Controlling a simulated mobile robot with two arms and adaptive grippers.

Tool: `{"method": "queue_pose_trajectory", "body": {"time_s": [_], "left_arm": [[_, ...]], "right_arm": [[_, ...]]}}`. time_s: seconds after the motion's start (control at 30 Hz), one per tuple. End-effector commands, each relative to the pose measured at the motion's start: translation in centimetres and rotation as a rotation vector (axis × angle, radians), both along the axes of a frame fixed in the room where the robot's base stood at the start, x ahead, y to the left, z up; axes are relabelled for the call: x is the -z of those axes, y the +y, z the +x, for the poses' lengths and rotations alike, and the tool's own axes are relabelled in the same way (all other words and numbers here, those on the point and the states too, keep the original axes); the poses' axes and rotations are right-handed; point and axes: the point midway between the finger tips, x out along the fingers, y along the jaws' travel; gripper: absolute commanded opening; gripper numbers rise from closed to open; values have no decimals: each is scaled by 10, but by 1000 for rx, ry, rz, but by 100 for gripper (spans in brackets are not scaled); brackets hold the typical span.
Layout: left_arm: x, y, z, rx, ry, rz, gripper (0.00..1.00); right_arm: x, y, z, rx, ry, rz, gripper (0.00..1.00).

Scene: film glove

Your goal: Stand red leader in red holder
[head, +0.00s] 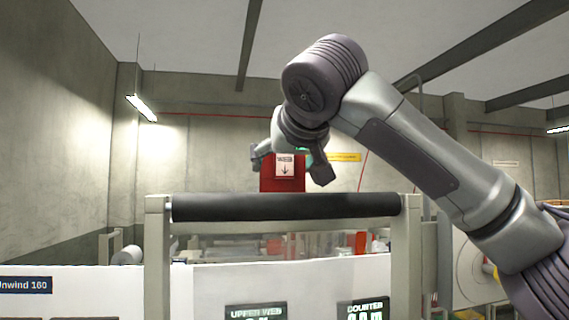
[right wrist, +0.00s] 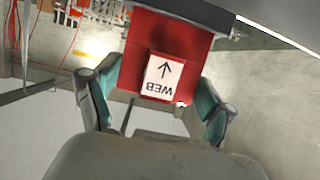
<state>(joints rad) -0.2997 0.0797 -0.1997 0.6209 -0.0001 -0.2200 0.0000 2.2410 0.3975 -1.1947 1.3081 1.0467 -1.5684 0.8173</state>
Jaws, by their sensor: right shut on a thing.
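The red leader (head: 270,185) is a flat red piece with a white label bearing an arrow. My right gripper (head: 291,168) is shut on it, one finger at each side, above and behind the black roller in the head view. In the head view the arrow points down and the roller hides the leader's lower edge. In the right wrist view the leader (right wrist: 128,68) sits between the fingers, its label reading WEB. My left gripper is not in view. I cannot make out the red holder for certain; a small red part (head: 360,242) shows behind the frame.
The black roller (head: 285,206) spans two pale posts (head: 157,260) in front of the leader. White panels with dark displays (head: 255,312) stand below it. Clear machine parts lie behind the roller. A white roll (head: 470,265) is at right.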

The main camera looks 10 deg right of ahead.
Motion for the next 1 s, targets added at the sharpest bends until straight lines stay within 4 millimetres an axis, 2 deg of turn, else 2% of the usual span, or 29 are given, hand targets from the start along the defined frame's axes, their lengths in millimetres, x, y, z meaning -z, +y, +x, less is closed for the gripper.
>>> {"method": "queue_pose_trajectory", "body": {"time_s": [1.0], "left_arm": [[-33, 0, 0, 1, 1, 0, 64]], "right_arm": [[-39, 0, 0, 0, 0, 1, 47]]}}
